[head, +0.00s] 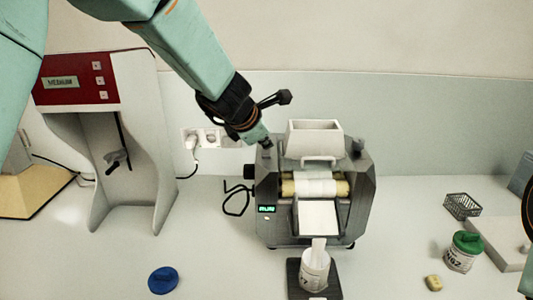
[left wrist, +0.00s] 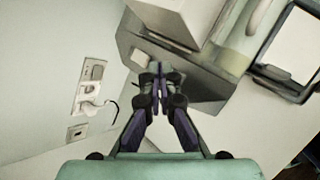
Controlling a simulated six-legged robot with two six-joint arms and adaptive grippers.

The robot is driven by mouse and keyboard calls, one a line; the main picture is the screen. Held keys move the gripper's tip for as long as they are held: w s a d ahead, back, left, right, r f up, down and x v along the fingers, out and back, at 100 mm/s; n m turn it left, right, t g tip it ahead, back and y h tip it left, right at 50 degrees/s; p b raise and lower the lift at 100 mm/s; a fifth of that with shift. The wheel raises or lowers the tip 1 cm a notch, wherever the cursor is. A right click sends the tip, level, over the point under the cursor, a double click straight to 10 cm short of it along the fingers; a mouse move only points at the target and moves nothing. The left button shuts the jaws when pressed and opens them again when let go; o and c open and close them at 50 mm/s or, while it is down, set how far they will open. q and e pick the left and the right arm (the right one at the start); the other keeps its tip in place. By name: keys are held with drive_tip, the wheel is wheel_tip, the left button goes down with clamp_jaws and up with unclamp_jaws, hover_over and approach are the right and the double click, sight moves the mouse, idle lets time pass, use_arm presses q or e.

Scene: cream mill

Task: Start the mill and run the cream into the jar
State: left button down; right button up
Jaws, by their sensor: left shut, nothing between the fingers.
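The grey mill (head: 364,205) stands on the counter with a white hopper (head: 314,135) on top. White cream lies over the middle of its rollers (head: 316,187). A small display on its front left glows green. A pale tray (head: 319,217) slopes down at the front. The open white jar (head: 315,272) stands below the tray on a dark pad. A pale strip reaches from the tray into the jar; I cannot tell if it is cream or a tool. My left gripper (head: 266,143) is shut and empty at the mill's top left corner; its fingertips (left wrist: 158,70) show over the housing in the left wrist view.
A blue lid (head: 163,280) lies at the front left. A green-lidded jar (head: 462,251), a small yellowish block (head: 433,283) and a wire basket (head: 462,206) are at the right. A red-fronted machine (head: 76,81) stands at the left. A wall socket (head: 205,138) is behind.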

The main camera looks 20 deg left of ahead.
sight(265, 156)
use_arm(q)
wheel_tip(265, 156, up, 2)
drive_tip(key=shift+r+p, duration=0.1)
drive_tip(key=shift+p, duration=0.9)
wheel_tip(265, 156, up, 3)
drive_tip(key=p, duration=0.3)
drive_tip(key=shift+s+f, duration=0.1)
drive_tip(key=shift+f, duration=0.1)
